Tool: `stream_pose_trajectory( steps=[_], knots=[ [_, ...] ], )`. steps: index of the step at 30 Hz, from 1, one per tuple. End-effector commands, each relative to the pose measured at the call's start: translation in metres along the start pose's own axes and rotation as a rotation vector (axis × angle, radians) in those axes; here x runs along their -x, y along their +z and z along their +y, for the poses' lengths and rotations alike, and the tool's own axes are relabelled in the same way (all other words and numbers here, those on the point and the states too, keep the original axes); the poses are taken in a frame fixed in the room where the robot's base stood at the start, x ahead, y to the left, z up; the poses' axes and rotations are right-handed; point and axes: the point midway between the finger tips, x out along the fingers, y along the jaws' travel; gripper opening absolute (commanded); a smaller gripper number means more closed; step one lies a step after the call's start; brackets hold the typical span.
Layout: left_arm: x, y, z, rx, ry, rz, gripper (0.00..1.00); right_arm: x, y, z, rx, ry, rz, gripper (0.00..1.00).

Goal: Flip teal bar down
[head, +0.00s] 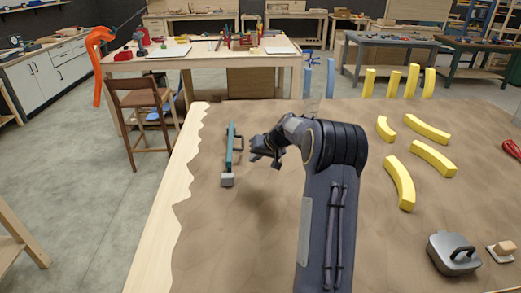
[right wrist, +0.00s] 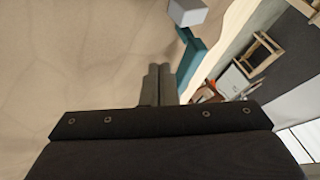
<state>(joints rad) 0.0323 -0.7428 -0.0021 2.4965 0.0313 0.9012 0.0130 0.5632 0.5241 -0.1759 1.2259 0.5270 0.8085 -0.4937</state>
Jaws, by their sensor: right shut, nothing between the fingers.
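The teal bar (head: 229,152) is on the brown table top near its left wooden edge, pointing away from me. A pale grey block (head: 227,180) sits at its near end, and a thin dark part runs along its right side. My right gripper (head: 264,155) is just right of the bar, apart from it, shut and empty. In the right wrist view the closed fingers (right wrist: 160,72) show at the middle, with part of the teal bar (right wrist: 194,55) and the grey block (right wrist: 187,12) beyond them to the upper right. My left gripper is not in view.
Several yellow curved blocks (head: 400,183) lie and stand on the right side of the brown table (head: 250,240). A grey metal tool with a handle (head: 453,254) is at the front right. A wooden chair (head: 147,105) stands beyond the left edge.

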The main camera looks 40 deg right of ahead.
Motion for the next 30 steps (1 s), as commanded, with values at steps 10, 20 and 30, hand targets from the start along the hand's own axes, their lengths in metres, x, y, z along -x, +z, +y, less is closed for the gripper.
stream_pose_trajectory(
  steps=[10, 20, 30],
  knots=[
    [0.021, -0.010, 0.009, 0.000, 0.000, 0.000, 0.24, -0.040, -0.003, -0.029, 0.003, -0.001, -0.002, 0.00],
    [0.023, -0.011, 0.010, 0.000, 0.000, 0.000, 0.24, -0.046, -0.003, -0.037, 0.000, 0.000, 0.000, 0.00],
    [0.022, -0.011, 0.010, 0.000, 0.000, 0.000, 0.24, -0.045, -0.003, -0.038, 0.001, 0.000, 0.000, 0.00]
  ],
)
